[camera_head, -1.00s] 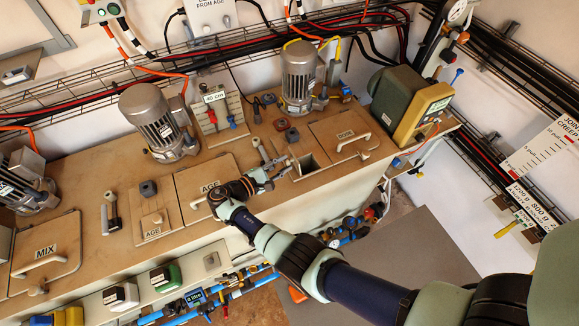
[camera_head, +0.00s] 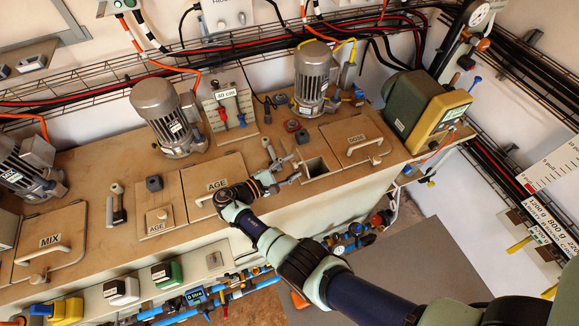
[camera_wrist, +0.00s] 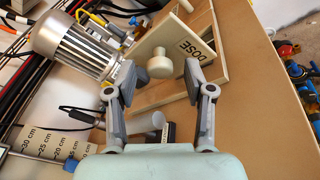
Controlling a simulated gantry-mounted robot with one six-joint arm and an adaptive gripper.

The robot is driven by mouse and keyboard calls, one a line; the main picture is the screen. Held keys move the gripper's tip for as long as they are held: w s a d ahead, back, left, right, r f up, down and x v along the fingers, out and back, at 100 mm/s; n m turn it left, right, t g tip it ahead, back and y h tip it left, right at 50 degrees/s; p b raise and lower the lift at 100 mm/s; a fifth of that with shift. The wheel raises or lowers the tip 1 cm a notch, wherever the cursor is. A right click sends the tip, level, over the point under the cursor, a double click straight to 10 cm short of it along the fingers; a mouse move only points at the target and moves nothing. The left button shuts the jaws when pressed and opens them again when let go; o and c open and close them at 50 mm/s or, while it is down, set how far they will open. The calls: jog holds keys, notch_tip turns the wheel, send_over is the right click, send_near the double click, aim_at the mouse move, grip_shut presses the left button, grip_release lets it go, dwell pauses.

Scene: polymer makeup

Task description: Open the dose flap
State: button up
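The small dose flap (camera_wrist: 185,45) shows in the wrist view as a tilted light board with a DOSE label and a round pale knob (camera_wrist: 160,64). It looks raised beside its square opening. In the head view the opening (camera_head: 316,166) is uncovered and dark, and the flap is hard to make out at its left side. My gripper (camera_head: 286,170) is just left of the opening. In the wrist view my gripper (camera_wrist: 152,88) has its fingers spread. The knob lies beyond and between the fingertips, with clear space on both sides, and nothing is held.
A larger lid with a DOSE label and handle (camera_head: 364,143) lies closed right of the opening. A grey motor (camera_head: 312,75) stands behind it. The AGE lid (camera_head: 213,186) lies under my wrist. An upright lever (camera_head: 270,150) stands close behind my gripper.

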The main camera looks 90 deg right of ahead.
jog(key=shift+w, duration=0.1)
jog(key=v, duration=1.2)
jog(key=shift+r, duration=0.1)
